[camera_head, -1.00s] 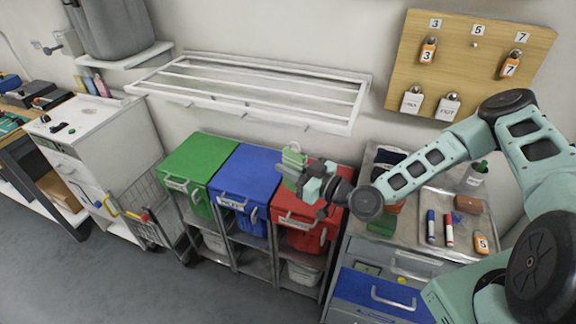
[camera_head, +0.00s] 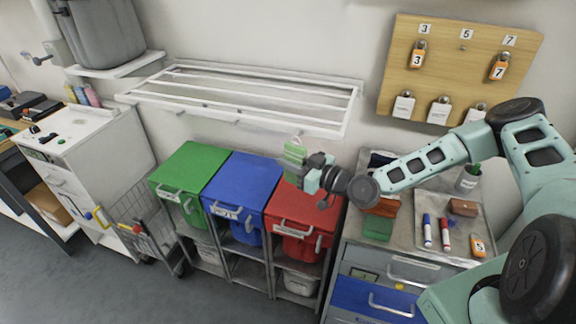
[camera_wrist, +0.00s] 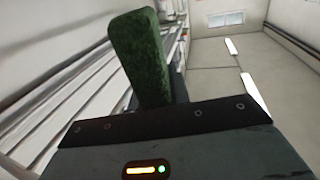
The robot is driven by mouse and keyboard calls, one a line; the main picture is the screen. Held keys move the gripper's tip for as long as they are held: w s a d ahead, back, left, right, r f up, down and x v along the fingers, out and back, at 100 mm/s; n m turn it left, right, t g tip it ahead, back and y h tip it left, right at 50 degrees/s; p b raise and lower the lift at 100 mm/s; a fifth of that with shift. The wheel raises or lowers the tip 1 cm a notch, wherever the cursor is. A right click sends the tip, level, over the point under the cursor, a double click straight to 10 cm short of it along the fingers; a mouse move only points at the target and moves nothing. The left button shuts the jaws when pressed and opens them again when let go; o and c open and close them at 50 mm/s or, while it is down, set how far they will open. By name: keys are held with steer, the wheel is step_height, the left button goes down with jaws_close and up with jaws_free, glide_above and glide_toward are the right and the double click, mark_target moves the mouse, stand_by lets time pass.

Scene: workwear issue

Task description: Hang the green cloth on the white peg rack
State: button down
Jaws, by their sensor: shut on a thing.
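The green cloth (camera_head: 293,152) is a small folded piece held upright in my gripper (camera_head: 303,168). In the wrist view the cloth (camera_wrist: 140,60) stands up from the jaws, which are shut on its lower end. The white peg rack (camera_head: 225,111) is fixed to the wall, with several bars and small pegs along its lower front edge. My gripper and the cloth appear just below the rack's right part in the head view, apart from it. In the wrist view the rack's white bars (camera_wrist: 50,75) run along the left side, behind the cloth.
Green (camera_head: 190,165), blue (camera_head: 243,180) and red (camera_head: 300,213) lidded bins stand below the rack. A wooden board (camera_head: 440,70) with numbered tags hangs to the right. A drawer cart (camera_head: 395,250) with markers and other items stands right. A wire trolley (camera_head: 135,215) is at left.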

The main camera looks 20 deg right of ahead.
steer(key=shift+w+d+f, duration=0.1)
steer(key=shift+w+d, duration=0.55)
steer(key=shift+w, duration=0.2)
steer(key=shift+w+d+f+b, duration=0.3)
steer(key=shift+w+b, duration=0.15)
steer(key=shift+b, duration=0.7)
steer(key=c, duration=1.3)
jaws_free()
steer(key=shift+o, duration=0.2)
